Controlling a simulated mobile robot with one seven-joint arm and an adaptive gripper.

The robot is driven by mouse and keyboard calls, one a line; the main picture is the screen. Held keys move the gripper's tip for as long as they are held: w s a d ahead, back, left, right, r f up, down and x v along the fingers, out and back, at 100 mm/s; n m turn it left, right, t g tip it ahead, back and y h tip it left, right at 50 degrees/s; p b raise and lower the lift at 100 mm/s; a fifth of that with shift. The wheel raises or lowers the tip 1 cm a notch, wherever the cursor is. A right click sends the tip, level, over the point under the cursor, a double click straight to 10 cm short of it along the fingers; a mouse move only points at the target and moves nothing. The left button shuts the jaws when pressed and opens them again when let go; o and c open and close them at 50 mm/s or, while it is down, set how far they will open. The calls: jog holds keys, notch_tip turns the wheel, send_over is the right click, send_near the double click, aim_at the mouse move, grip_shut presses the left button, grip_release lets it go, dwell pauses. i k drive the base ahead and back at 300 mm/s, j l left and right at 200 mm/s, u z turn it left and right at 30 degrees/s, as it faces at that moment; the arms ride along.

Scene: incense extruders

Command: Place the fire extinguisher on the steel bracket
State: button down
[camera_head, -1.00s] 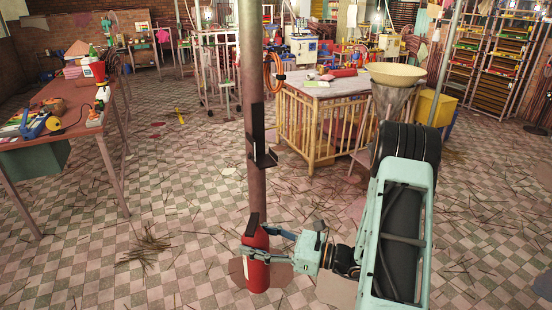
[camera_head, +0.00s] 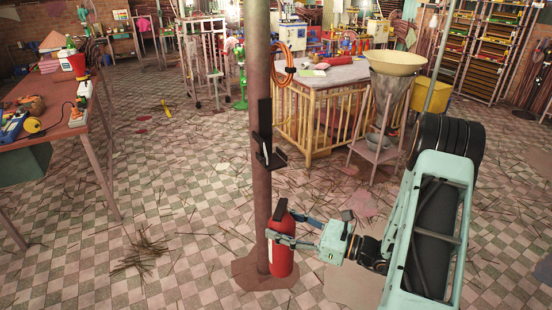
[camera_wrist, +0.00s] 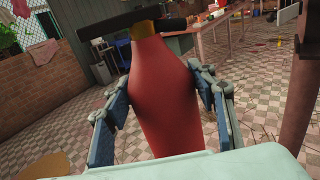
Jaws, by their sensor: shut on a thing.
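A red fire extinguisher (camera_head: 281,262) with a black top is upright in my gripper (camera_head: 281,238), low and just right of the pole in the head view. The wrist view shows the red extinguisher body (camera_wrist: 166,95) between the two fingers of my gripper (camera_wrist: 165,88), which is shut on it. The black steel bracket (camera_head: 268,153) is fixed to the pole above the extinguisher. It has a tall back plate and a small shelf. The bracket is empty. I cannot tell whether the extinguisher's base touches the floor.
The brown pole (camera_head: 258,70) rises from a floor base; it also shows at the right of the wrist view (camera_wrist: 304,95). A bamboo-sided table (camera_head: 320,115) and a stand with a cream bowl (camera_head: 397,62) are behind. A red-topped workbench (camera_head: 70,122) is at left. Sticks litter the floor.

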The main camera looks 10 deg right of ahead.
aim_at(270, 161)
jog(key=i+j+z, duration=0.1)
jog(key=i+j, duration=0.55)
jog(key=i+j+z, duration=0.1)
jog(key=i+j, duration=0.45)
jog(key=j, duration=0.3)
